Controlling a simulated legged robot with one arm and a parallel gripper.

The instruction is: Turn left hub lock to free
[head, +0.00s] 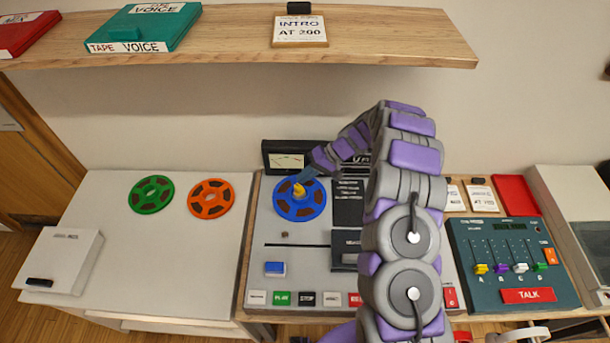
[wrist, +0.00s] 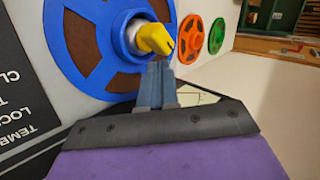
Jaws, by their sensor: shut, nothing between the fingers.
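The left hub lock is a yellow knob (head: 299,190) at the centre of a blue reel (head: 283,207) on the tape machine. The yellow knob (wrist: 157,38) also shows in the wrist view, on a white hub in the blue reel (wrist: 66,52). My gripper (head: 306,177) is over the far right side of the hub. In the wrist view my gripper (wrist: 158,70) has its fingers together, with the tips just beside the knob and nothing between them. I cannot tell whether the tips touch the knob. My arm hides much of the machine's right side.
A green reel (head: 151,194) and an orange reel (head: 211,198) lie on the left counter. A meter (head: 287,161) stands behind the blue reel. A shelf (head: 232,37) hangs above. A mixer (head: 497,238) with sliders is on the right.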

